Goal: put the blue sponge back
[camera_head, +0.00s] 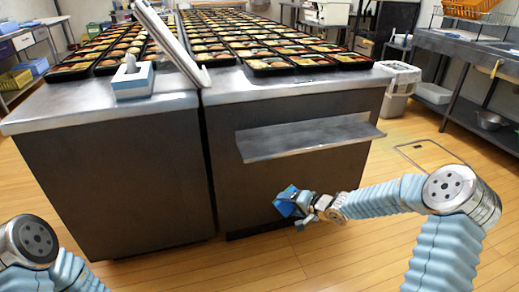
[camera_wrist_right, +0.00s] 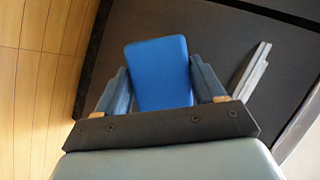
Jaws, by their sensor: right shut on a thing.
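The blue sponge (camera_head: 287,202) is held in my right gripper (camera_head: 305,205), low in front of the dark face of the right-hand counter, below its small metal shelf. In the right wrist view the sponge (camera_wrist_right: 160,72) is a plain blue block standing out between the two fingers of the right gripper (camera_wrist_right: 160,92). The fingers are shut on it. My left arm shows only at the lower left of the head view, and its gripper is out of view.
The metal shelf (camera_head: 310,137) juts from the counter front above the gripper. Many bento trays (camera_head: 270,66) cover the counter tops. A blue and white box (camera_head: 133,80) stands on the left counter (camera_head: 60,112). A sink bench (camera_head: 470,48) is at right. Open floor (camera_head: 400,240) lies in front.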

